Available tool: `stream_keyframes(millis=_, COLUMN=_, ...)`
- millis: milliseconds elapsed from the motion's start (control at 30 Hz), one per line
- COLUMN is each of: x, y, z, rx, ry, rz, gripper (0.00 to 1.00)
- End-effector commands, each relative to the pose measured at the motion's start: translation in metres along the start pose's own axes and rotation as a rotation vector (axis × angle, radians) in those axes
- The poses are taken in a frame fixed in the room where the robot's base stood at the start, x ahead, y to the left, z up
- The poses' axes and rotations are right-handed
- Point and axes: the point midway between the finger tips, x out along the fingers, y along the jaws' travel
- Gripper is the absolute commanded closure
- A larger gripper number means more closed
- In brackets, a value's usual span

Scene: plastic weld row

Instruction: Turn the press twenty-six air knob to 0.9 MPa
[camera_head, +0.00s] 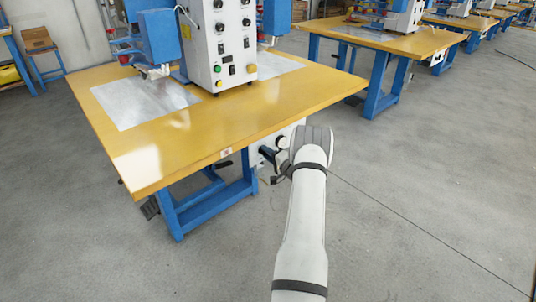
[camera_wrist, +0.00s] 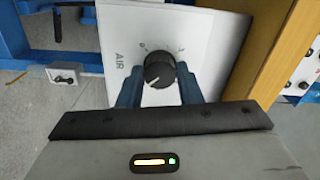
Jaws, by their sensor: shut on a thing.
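The air knob (camera_wrist: 159,70) is a round black dial on a white panel (camera_wrist: 205,35) lettered "AIR". A light pointer line on it aims toward the lower left of the wrist view. Small scale marks sit above the dial, too fine to read surely. My gripper (camera_wrist: 158,82) has its two blue-grey fingers on either side of the knob and is shut on it. In the head view my gripper (camera_head: 272,158) reaches the panel under the right edge of the yellow press table (camera_head: 190,135). The knob is hidden there.
The white and blue press (camera_head: 218,50) stands on the table, with metal plates beside it. A blue table leg (camera_head: 200,208) stands left of my gripper. The wrist view shows a small grey box (camera_wrist: 67,75) with a dark fitting. Open grey floor lies to the right.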

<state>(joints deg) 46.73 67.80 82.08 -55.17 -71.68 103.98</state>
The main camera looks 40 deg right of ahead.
Motion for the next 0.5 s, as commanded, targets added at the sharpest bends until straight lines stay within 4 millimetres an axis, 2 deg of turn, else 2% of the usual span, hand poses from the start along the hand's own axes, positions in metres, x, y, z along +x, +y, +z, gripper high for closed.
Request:
stream_keyframes(millis=233, x=-0.0001, y=0.0013, z=0.0012, rx=0.002, ry=-0.002, rz=0.002, gripper=0.91)
stream_keyframes(millis=267, x=-0.0001, y=0.0013, z=0.0012, rx=0.002, ry=-0.002, rz=0.002, gripper=0.66)
stream_keyframes(millis=500, x=-0.0001, y=0.0006, z=0.0006, rx=0.000, ry=-0.001, rz=0.001, gripper=0.47)
